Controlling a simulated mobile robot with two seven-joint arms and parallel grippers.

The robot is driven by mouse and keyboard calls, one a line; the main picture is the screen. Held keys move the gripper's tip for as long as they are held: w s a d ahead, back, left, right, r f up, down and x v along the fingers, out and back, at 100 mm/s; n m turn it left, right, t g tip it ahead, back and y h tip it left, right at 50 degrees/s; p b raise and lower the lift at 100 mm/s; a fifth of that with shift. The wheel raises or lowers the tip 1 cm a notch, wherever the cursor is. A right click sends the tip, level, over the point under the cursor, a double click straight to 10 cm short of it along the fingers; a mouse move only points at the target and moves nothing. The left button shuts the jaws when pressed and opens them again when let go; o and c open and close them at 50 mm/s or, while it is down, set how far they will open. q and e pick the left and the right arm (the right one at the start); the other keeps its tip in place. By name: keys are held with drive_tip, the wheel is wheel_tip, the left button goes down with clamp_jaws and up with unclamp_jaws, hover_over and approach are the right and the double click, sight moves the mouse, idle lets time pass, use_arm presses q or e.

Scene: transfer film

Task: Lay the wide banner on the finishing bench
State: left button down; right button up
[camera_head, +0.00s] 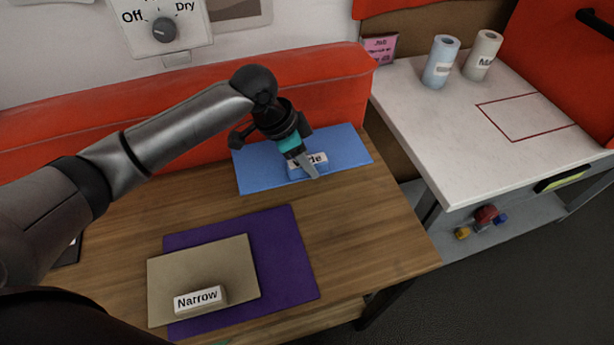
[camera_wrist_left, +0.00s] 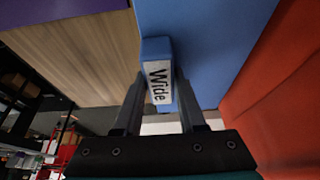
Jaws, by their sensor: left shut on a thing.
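The wide banner (camera_head: 345,148) is a flat blue sheet at the back of the wooden table (camera_head: 365,225), with a raised block marked "Wide" on it. My left gripper (camera_head: 306,165) is shut on this block, reaching down from above. In the left wrist view the "Wide" block (camera_wrist_left: 158,72) sits between the two fingers, with the blue sheet (camera_wrist_left: 205,40) behind it. Whether the sheet is lifted off the wood I cannot tell. A white-topped bench (camera_head: 440,130) with a red outlined rectangle stands to the right. My right gripper is out of view.
A tan sheet (camera_head: 200,265) with a block marked "Narrow" (camera_head: 200,299) lies on a purple sheet (camera_head: 285,255) at the table's front. Two rolls, one blue (camera_head: 440,63) and one cream (camera_head: 482,55), stand at the white bench's back. A red padded edge (camera_head: 330,85) runs behind the table.

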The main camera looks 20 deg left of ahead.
sight(307, 176)
use_arm(q)
drive_tip(key=shift+f+b, duration=0.45)
drive_tip(key=shift+f, duration=1.95)
drive_tip(key=shift+c, duration=2.4)
unclamp_jaws()
drive_tip(key=shift+f, duration=0.15)
drive_tip(key=shift+r, duration=0.35)
drive_tip(key=p+v, duration=0.2)
drive_tip(key=v, duration=0.9)
drive_tip(key=shift+s+a+r, duration=0.2)
drive_tip(key=shift+r, duration=0.1)
